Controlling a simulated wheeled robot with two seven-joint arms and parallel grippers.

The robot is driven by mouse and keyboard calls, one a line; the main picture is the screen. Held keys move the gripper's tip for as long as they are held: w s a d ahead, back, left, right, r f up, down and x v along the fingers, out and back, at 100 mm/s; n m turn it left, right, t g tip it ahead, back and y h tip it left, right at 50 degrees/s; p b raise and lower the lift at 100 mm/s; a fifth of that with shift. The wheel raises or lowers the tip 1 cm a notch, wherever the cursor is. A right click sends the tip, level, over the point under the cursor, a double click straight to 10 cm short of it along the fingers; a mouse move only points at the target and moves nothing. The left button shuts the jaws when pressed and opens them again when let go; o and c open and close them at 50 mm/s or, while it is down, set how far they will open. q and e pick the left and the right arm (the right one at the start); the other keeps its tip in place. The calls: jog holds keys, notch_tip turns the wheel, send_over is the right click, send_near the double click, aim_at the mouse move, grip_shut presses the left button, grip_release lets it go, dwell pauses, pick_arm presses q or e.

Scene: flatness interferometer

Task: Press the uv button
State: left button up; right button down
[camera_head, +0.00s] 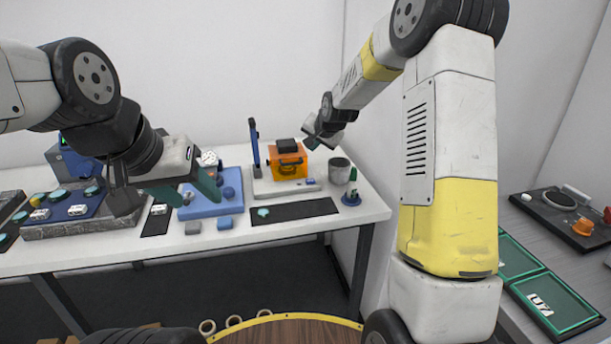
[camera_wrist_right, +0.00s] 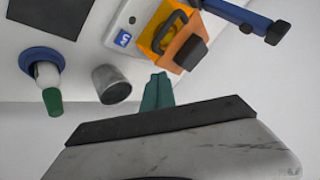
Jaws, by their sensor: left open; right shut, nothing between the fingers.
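The orange box with a black top (camera_head: 288,163) stands on this base and also shows in the right wrist view (camera_wrist_right: 165,35). My right gripper (camera_head: 312,143) is shut and empty, near the box's upper right. Its green fingertips (camera_wrist_right: 160,78) are apart from the blue square.
A grey metal cup (camera_head: 339,171) and a blue holder with a green-tipped item (camera_head: 351,197) stand right of the base. A blue upright post (camera_head: 254,145) rises left of the box. A dark mat (camera_head: 300,210) lies in front.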

aim_at(311, 182)
jog(key=shift+x, duration=0.9)
jog(key=shift+f, duration=0.15)
jog(key=shift+f, duration=4.25)
jog(key=shift+f, duration=0.1)
jog(key=shift+f, duration=0.3)
jog(key=shift+f, duration=0.5)
jog(key=shift+r, duration=0.9)
